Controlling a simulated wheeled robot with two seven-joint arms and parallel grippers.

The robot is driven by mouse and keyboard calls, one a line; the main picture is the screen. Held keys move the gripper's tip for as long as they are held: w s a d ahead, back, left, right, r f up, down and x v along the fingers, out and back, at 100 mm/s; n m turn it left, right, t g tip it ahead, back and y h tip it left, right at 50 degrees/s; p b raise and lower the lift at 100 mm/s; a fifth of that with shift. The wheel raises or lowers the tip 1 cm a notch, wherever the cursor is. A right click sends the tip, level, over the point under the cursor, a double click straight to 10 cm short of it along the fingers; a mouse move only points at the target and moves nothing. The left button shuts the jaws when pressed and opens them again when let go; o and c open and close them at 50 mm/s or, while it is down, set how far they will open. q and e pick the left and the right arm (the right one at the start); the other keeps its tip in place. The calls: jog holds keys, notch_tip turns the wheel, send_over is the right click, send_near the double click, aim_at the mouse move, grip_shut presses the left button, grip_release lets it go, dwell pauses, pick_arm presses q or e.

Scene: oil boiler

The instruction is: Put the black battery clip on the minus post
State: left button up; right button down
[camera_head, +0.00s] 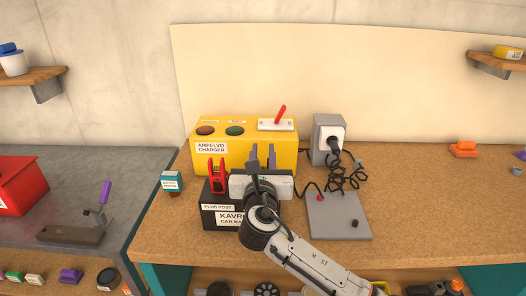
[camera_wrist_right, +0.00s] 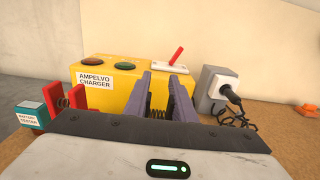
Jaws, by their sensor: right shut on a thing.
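My right gripper (camera_head: 263,160) reaches over the right part of the black car battery (camera_head: 208,216). Its two purple-grey fingers also show in the right wrist view (camera_wrist_right: 162,98), a narrow gap between them. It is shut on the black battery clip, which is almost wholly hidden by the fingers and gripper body. The minus post is hidden behind my gripper, so I cannot tell whether the clip touches it. The red clip (camera_head: 217,176) stands upright at the plus-post side; it also shows in the right wrist view (camera_wrist_right: 76,97). My left gripper is not in view.
The yellow charger (camera_head: 270,153) stands close behind the battery. A grey socket box (camera_head: 325,152) with a plug and coiled black cable is to its right. A grey plate (camera_head: 338,217) lies right of my gripper. A teal battery tester (camera_head: 171,183) stands left.

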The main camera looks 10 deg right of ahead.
jog(key=shift+f, duration=0.2)
jog(key=c, duration=1.4)
grip_release()
jog(key=shift+s, duration=0.1)
jog(key=v, duration=1)
jog(key=shift+a, duration=0.1)
